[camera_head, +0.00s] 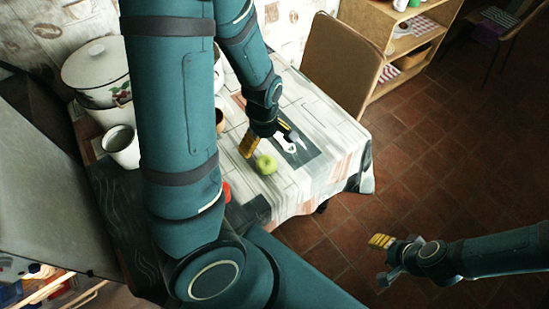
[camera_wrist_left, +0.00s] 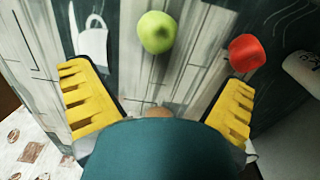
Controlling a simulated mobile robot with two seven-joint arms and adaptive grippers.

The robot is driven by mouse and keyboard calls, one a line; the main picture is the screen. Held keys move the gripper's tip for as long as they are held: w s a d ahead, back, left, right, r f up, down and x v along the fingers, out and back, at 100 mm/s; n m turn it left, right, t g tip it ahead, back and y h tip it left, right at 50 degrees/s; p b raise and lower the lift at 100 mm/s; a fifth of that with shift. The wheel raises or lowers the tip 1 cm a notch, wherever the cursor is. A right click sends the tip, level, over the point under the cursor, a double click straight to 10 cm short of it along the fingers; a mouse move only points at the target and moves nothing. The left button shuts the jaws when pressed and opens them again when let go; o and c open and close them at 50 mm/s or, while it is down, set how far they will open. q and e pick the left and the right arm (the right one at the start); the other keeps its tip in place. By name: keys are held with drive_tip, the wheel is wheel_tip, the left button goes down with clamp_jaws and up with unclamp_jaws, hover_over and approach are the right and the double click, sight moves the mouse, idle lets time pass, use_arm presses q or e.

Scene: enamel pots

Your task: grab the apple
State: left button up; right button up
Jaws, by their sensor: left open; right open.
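A green apple (camera_head: 266,164) lies on the patterned tablecloth (camera_head: 330,118), near the table's edge. It also shows in the left wrist view (camera_wrist_left: 156,32), at the top middle, beyond the fingers and not between them. My left gripper (camera_head: 264,138) is just above and beside the apple in the head view. Its two yellow fingers stand wide apart in the left wrist view (camera_wrist_left: 158,80), with nothing held. My right gripper (camera_head: 380,260) is open and empty, over the floor away from the table.
A red object (camera_wrist_left: 247,52) lies right of the apple in the left wrist view; my arm partly hides it in the head view. A white enamel pot (camera_head: 97,75) and a white mug (camera_head: 121,146) stand at left. A chair (camera_head: 341,65) stands behind the table. The tiled floor (camera_head: 440,150) is clear.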

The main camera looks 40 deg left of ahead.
sight(267, 160)
use_arm(q)
wheel_tip(267, 160, down, 8)
drive_tip(key=b, duration=0.2)
drive_tip(key=shift+s+r+b, duration=0.1)
drive_tip(key=shift+r+b, duration=0.15)
drive_tip(key=shift+b, duration=0.15)
drive_tip(key=shift+w+f+b, duration=0.2)
drive_tip(key=shift+f+b, duration=0.35)
drive_tip(key=shift+f, duration=0.95)
drive_tip(key=shift+w+f+b, duration=0.2)
drive_tip(key=shift+f+b, duration=0.35)
drive_tip(key=shift+f, duration=0.9)
drive_tip(key=shift+r, duration=0.1)
drive_tip(key=c, duration=1.3)
